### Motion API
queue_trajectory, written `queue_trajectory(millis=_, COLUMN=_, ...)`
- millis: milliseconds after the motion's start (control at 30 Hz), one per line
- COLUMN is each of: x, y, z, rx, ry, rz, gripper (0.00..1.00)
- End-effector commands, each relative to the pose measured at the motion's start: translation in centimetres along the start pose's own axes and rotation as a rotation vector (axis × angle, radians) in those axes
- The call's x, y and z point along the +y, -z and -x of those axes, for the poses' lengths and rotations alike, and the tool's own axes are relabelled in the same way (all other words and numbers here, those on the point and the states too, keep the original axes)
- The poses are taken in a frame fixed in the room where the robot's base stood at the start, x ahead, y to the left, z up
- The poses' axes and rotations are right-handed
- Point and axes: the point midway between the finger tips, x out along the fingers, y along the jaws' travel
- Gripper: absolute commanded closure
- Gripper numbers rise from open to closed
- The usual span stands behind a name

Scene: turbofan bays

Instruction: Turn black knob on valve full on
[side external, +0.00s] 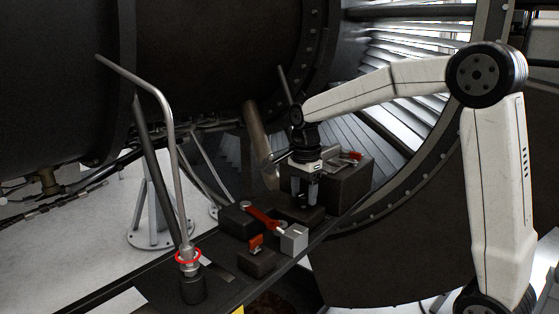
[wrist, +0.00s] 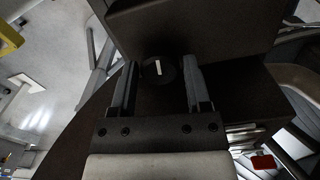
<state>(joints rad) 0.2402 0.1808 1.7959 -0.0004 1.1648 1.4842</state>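The black knob (wrist: 158,71) is round with a white line mark and sits on a dark block. In the wrist view it lies between the two fingertips of my gripper (wrist: 160,62), with a visible gap on each side. The white mark runs nearly along the fingers' direction. In the side view my gripper (side external: 305,194) points down, low over a dark block (side external: 297,214). The fingers are apart and hold nothing. The knob is too dark and small to make out clearly in the side view, and I cannot tell the exact finger height around it.
A red-handled part (side external: 263,217) and a grey cube (side external: 294,239) are left of and in front of my gripper. A taller dark box (side external: 345,187) stands close behind. A bent metal pipe with a red ring (side external: 188,256) rises at the front left. The large engine casing fills the back.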

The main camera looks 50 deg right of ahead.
Motion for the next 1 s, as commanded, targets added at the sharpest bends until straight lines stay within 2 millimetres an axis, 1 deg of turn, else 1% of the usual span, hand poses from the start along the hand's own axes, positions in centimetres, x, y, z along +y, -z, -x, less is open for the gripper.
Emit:
queue_trajectory(millis=33, x=0.00, y=0.00, z=0.01, rx=0.000, ry=0.000, rz=0.000, gripper=0.57)
queue_trajectory(millis=67, x=0.00, y=0.00, z=0.02, rx=0.000, ry=0.000, rz=0.000, gripper=0.67)
queue_trajectory(millis=100, x=0.00, y=0.00, z=0.02, rx=0.000, ry=0.000, rz=0.000, gripper=0.80)
queue_trajectory(millis=167, x=0.00, y=0.00, z=0.02, rx=0.000, ry=0.000, rz=0.000, gripper=0.99)
queue_trajectory(millis=200, x=0.00, y=0.00, z=0.03, rx=0.000, ry=0.000, rz=0.000, gripper=1.00)
queue_trajectory(millis=567, x=0.00, y=0.00, z=0.04, rx=0.000, ry=0.000, rz=0.043, gripper=1.00)
queue_trajectory(millis=767, x=0.00, y=-0.01, z=0.04, rx=-0.001, ry=0.000, rz=0.136, gripper=1.00)
queue_trajectory(millis=1000, x=-0.01, y=-0.01, z=0.04, rx=-0.001, ry=0.000, rz=0.321, gripper=1.00)
